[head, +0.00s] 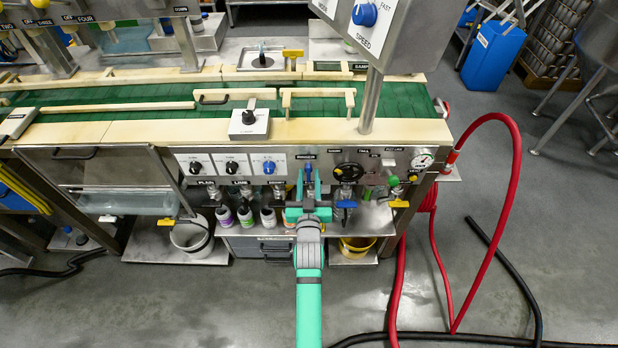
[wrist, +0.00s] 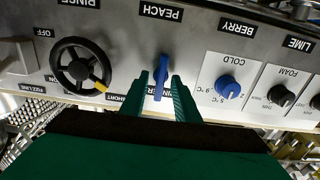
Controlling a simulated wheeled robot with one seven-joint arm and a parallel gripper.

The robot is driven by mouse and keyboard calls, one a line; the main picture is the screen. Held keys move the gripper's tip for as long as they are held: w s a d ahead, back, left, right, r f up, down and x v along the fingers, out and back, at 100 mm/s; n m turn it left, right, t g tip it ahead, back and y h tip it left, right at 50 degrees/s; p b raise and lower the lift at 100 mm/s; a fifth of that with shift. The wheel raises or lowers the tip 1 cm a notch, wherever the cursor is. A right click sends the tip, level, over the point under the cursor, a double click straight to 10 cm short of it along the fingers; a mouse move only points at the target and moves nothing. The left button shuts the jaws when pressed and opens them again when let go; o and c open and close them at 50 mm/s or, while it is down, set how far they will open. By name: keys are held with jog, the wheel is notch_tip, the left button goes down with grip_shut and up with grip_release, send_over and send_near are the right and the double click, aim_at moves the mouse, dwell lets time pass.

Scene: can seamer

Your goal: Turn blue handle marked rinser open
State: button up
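The blue handle (head: 309,169) sits on the front steel panel of the machine, below a small dark label. In the wrist view, which shows the panel upside down, the blue handle (wrist: 161,72) stands roughly vertical. A dark label beside it is partly hidden; its visible letters fit "RINSER". My gripper (head: 308,178) is in front of the handle. In the wrist view, my green gripper's fingers (wrist: 160,82) are open, one on each side of the handle, with visible gaps to it. Whether the tips reach the panel is hard to tell.
A black handwheel (wrist: 82,65) with a yellow mark is beside the handle. A blue COLD knob (wrist: 228,88) is on its other side. Bottles (head: 246,216) stand on a shelf below. A red hose (head: 515,170) loops at the right. The floor in front is mostly clear.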

jog(key=s, duration=1)
jog(key=shift+s, duration=0.35)
jog(key=s+r+g, duration=0.2)
jog(key=s, duration=3.4)
jog(key=shift+s+g, duration=0.25)
jog(key=shift+g, duration=0.05)
